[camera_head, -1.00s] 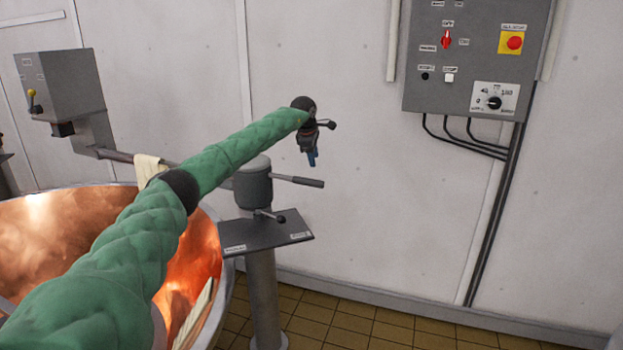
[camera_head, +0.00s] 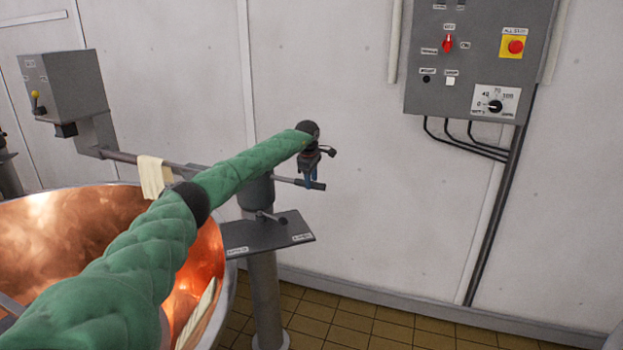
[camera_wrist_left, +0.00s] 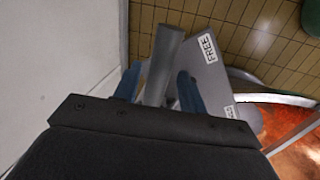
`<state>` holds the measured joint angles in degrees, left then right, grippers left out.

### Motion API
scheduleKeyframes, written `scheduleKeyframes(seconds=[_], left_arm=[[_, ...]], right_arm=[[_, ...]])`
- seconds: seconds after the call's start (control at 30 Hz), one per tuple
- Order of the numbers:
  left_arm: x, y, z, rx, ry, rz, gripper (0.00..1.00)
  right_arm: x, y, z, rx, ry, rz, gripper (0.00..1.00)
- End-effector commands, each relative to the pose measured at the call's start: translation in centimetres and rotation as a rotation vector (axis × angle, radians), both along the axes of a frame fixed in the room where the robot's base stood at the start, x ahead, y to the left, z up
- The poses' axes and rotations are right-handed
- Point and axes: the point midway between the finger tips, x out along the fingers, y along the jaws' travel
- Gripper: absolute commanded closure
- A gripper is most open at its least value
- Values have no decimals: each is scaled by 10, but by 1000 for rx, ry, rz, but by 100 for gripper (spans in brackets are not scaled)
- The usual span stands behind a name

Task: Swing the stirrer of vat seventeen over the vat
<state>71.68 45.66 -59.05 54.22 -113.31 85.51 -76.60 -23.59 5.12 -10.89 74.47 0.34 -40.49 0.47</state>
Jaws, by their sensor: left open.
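The copper vat (camera_head: 225,300) is at the lower left, partly behind my left arm. The stirrer's grey motor box (camera_head: 75,85) is at the upper left. Its horizontal arm (camera_head: 125,156) runs to the pivot post (camera_head: 262,270), whose head is mostly hidden by my arm. A handle bar (camera_head: 288,180) sticks out right from the post. My left gripper (camera_head: 312,180) is open at the handle's outer end. In the left wrist view the handle (camera_wrist_left: 163,60) lies between the blue fingertips (camera_wrist_left: 158,85), with gaps visible. My right gripper is not in view.
A dark plate (camera_head: 275,235) with a small black-knobbed lever (camera_head: 280,220) sits below the handle; one label (camera_wrist_left: 208,47) reads FREE. A pale cloth (camera_head: 152,178) hangs on the stirrer arm. A control box (camera_head: 480,60) is on the wall. Tiled floor (camera_head: 350,325) is clear at right.

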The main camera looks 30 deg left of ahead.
Motion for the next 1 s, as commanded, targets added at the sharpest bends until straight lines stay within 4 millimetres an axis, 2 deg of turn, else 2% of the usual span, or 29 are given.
scheduleKeyframes(seconds=[0.43, 0.47, 0.6, 0.67, 1.0], left_arm=[[2, 0, -8, -1, -1, 0, 59], [2, 0, -8, -1, -1, 0, 62], [2, 0, -8, -1, -1, 0, 90], [2, 0, -8, -1, -1, 0, 100], [2, -1, -8, 0, -2, 19, 100]], right_arm=[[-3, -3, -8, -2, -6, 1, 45], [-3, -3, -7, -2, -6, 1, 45], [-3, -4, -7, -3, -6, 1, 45], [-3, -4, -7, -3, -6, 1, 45], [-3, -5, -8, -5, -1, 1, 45]])
